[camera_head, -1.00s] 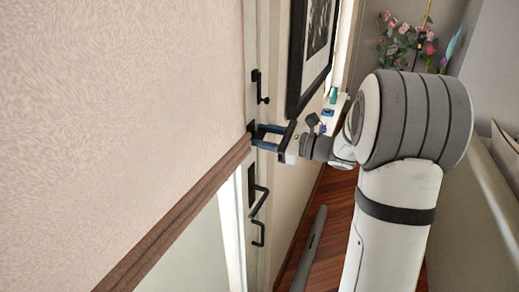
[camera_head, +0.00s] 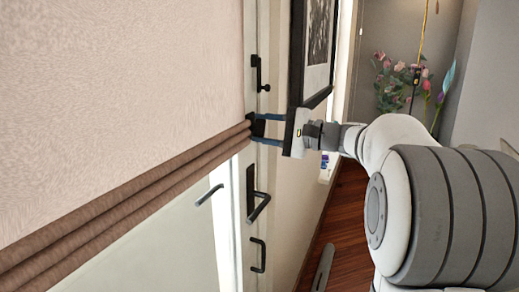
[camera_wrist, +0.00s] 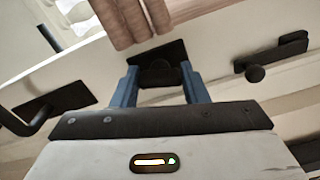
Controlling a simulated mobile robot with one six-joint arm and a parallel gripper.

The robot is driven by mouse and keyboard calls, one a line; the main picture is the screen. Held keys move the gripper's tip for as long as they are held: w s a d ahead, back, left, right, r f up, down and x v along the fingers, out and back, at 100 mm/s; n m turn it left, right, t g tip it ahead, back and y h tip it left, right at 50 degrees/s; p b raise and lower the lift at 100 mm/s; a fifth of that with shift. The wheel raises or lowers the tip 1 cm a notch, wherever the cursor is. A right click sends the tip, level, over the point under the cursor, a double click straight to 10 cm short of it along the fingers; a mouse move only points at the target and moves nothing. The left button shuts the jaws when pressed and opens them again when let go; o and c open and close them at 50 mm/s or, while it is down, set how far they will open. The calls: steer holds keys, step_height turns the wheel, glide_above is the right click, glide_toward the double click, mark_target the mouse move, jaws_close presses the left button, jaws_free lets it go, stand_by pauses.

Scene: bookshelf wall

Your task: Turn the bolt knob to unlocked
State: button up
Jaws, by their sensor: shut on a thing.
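The bolt knob is a small black knob on a black plate, on the edge of the white door. It shows in the wrist view (camera_wrist: 158,74) between my fingertips, and as a dark shape in the head view (camera_head: 256,127). My gripper (camera_head: 264,130) reaches it from the right with two blue fingers. In the wrist view my gripper (camera_wrist: 158,84) has one finger on each side of the knob, shut on it. The fingers partly hide the knob and plate. I cannot tell from its shape which way it is turned.
A black door handle (camera_head: 257,207) sits below the knob, with another black pull (camera_head: 259,254) lower. A black latch (camera_head: 260,74) is above. A folded pinkish blind (camera_head: 120,190) hangs close on the left. A framed picture (camera_head: 316,50) hangs just right of the fingers.

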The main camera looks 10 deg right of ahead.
steer(key=shift+d+f+n+b, duration=0.1)
steer(key=shift+f+n+b, duration=0.05)
steer(key=shift+n+b, duration=0.75)
steer(key=shift+f+n+b, duration=0.15)
steer(key=shift+n+b, duration=0.45)
steer(key=shift+b, duration=0.5)
steer(key=shift+r, duration=0.1)
steer(key=o, duration=0.7)
steer(key=shift+d, duration=0.1)
steer(key=shift+r, duration=0.1)
steer(key=v, duration=0.7)
steer(key=shift+s+d, duration=0.25)
